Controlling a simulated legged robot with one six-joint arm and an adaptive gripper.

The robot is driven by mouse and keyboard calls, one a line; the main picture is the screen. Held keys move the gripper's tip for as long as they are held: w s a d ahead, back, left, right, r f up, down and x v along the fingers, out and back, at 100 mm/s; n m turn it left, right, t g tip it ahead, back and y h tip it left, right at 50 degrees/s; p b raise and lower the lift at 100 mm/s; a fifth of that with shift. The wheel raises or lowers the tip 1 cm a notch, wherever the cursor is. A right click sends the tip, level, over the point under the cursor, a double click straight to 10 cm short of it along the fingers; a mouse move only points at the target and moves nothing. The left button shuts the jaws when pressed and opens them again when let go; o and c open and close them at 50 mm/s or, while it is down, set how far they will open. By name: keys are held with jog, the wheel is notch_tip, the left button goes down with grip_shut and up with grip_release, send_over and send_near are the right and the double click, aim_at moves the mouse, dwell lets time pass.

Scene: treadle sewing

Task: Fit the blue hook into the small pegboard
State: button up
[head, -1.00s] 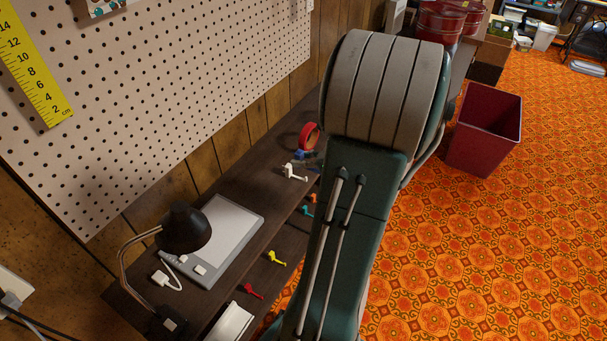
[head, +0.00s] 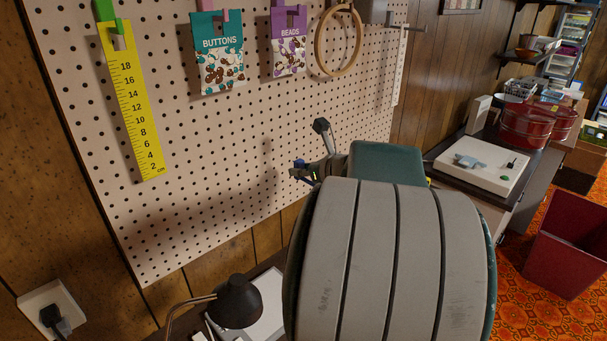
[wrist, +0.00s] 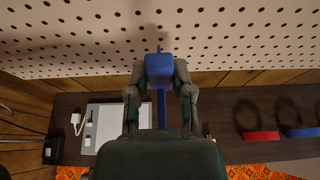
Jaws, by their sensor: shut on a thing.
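The blue hook (wrist: 159,66) is between the two fingers of my gripper (wrist: 158,88) in the wrist view, its stem pointing down the picture. In the head view my gripper (head: 312,170) is shut on the hook (head: 305,171), which shows only as a small blue patch near the board's face. The pegboard (head: 215,150) on the wall, with rows of dark holes, fills much of the head view. It also spans the top of the wrist view (wrist: 80,40). Whether the hook touches the board or meets a hole, I cannot tell.
A yellow ruler (head: 136,105), a buttons packet (head: 218,58), a beads packet (head: 288,42) and a wooden hoop (head: 338,42) hang on the board. A black lamp (head: 236,301) stands below. The board around my gripper is bare.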

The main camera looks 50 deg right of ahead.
aim_at(273, 157)
jog(key=shift+w+d, duration=0.15)
jog(key=shift+w, duration=1.3)
jog(key=shift+w+d, duration=0.15)
jog(key=shift+w, duration=1.3)
jog(key=shift+w+d+r, duration=0.1)
jog(key=shift+w, duration=0.8)
jog(key=o, duration=0.9)
jog(key=v, duration=1.2)
